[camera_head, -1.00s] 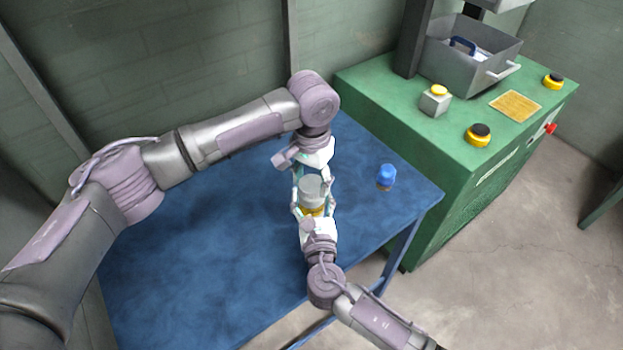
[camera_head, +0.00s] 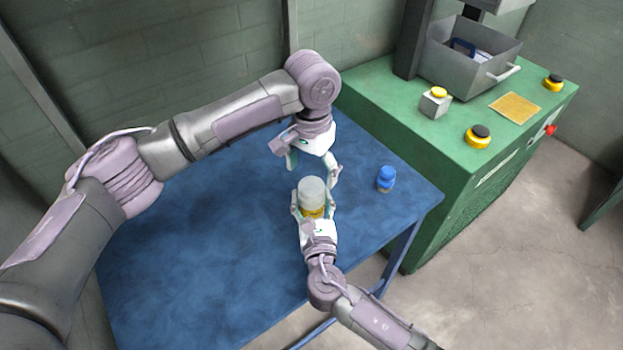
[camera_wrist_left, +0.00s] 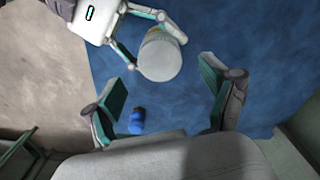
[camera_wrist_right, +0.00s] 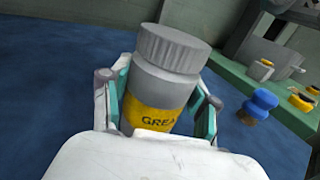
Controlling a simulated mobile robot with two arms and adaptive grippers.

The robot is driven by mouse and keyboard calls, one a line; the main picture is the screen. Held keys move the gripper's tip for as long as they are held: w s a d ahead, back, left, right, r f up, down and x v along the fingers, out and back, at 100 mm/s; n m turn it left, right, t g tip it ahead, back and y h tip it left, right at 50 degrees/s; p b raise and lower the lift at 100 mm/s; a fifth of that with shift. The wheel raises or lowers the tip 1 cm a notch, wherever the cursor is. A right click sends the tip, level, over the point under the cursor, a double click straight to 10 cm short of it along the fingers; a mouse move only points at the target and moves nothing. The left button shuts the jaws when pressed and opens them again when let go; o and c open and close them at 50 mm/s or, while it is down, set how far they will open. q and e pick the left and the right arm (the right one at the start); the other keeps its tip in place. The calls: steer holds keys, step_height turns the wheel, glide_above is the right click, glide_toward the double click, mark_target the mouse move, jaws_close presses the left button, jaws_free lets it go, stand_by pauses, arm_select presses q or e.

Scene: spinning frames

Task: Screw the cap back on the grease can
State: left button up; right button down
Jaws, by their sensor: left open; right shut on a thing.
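The grease can (camera_head: 313,211) has a yellow label and a grey ribbed cap (camera_head: 311,189) sitting on its top. It stands upright at the table's front right side, and the right wrist view shows the label (camera_wrist_right: 150,114) and cap (camera_wrist_right: 173,48) close up. My right gripper (camera_head: 312,207) is shut on the can's body, a finger on each side. My left gripper (camera_head: 312,174) is open and empty, apart from the cap, above and behind it. In the left wrist view the cap (camera_wrist_left: 160,57) lies beyond the open fingers. I cannot tell how tightly the cap sits.
A blue knobbed object (camera_head: 386,178) stands on the blue table (camera_head: 200,250) right of the can. A green machine (camera_head: 440,190) with buttons and a grey bin (camera_head: 470,60) stands at the right. The table's left part is clear.

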arm_select(q)
step_height(320, 180, up, 8)
steer(key=shift+r, duration=0.1)
arm_select(e)
steer(key=shift+c, duration=1.1)
jaws_free()
steer(key=shift+s, duration=0.15)
steer(key=s, duration=0.4)
steer(key=s+d, duration=0.1)
steer(key=s, duration=0.6)
steer(key=shift+s+d, duration=0.25)
steer(key=shift+s, duration=0.1)
